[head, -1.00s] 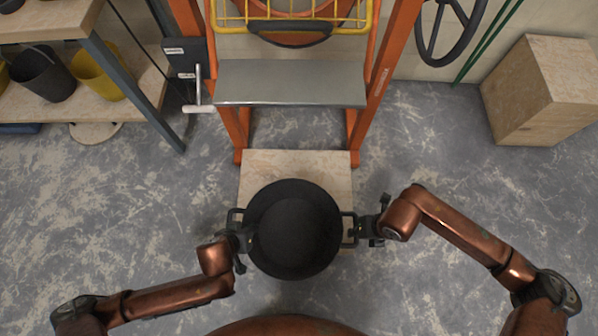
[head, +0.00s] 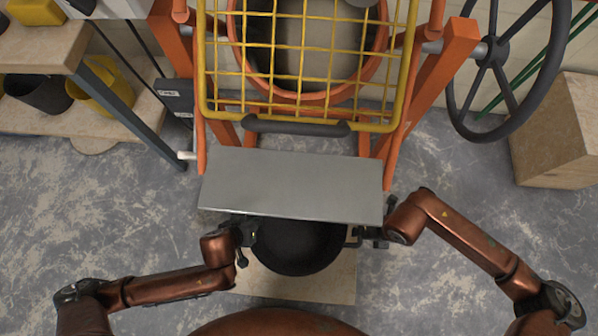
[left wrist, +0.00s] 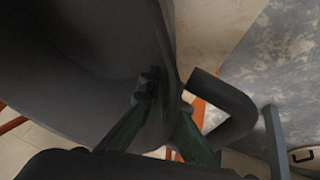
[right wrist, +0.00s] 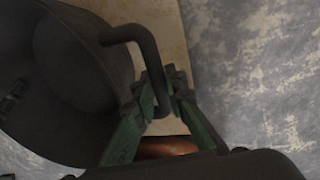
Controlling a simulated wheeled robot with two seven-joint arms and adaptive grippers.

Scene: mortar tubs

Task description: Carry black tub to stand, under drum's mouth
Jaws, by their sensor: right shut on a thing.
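The black tub (head: 297,252) is in the head view, its far part hidden under the grey metal chute (head: 290,185). It is above or on a pale board (head: 300,288), perhaps the stand; I cannot tell whether it touches. The drum's mouth (head: 383,62) is an orange ring behind a yellow grid, beyond the chute. My right gripper (right wrist: 163,88) is shut on the tub's handle (right wrist: 145,45). My left gripper (left wrist: 168,100) has its fingers at the tub's wall beside the other handle (left wrist: 235,105); whether it grips is unclear.
Orange frame legs (head: 440,85) flank the chute. A black handwheel (head: 505,60) is at the right, with a wooden box (head: 555,140) beyond. A shelf (head: 95,122) with black and yellow buckets stands at the left. The near floor is clear at both sides.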

